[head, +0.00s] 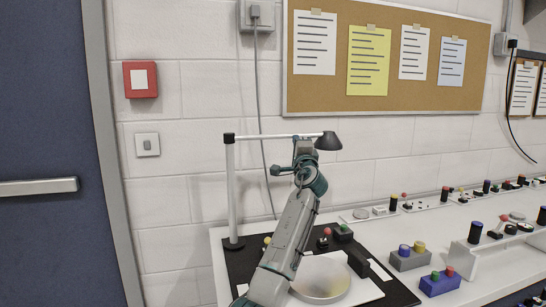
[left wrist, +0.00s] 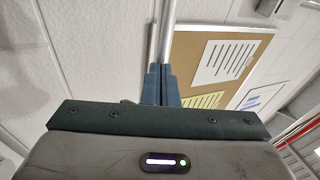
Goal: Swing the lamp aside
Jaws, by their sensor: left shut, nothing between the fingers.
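The lamp stands at the back left of the bench. It has a white upright post (head: 231,190), a level white arm (head: 275,136) reaching right, and a dark shade (head: 328,141) at its end. My left gripper (head: 304,146) is raised at the lamp arm, just left of the shade and partly overlapping it. In the left wrist view its two blue fingers (left wrist: 161,85) are together and empty, with a pale lamp tube (left wrist: 164,40) just beyond their tips. I cannot tell whether they touch it. My right gripper is not in view.
A round plate (head: 322,280) lies on the black mat (head: 240,262) below, partly behind my arm. Small blocks with coloured knobs, including a blue one (head: 438,284), stand right of it. The wall with a corkboard (head: 380,97) is close behind the lamp.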

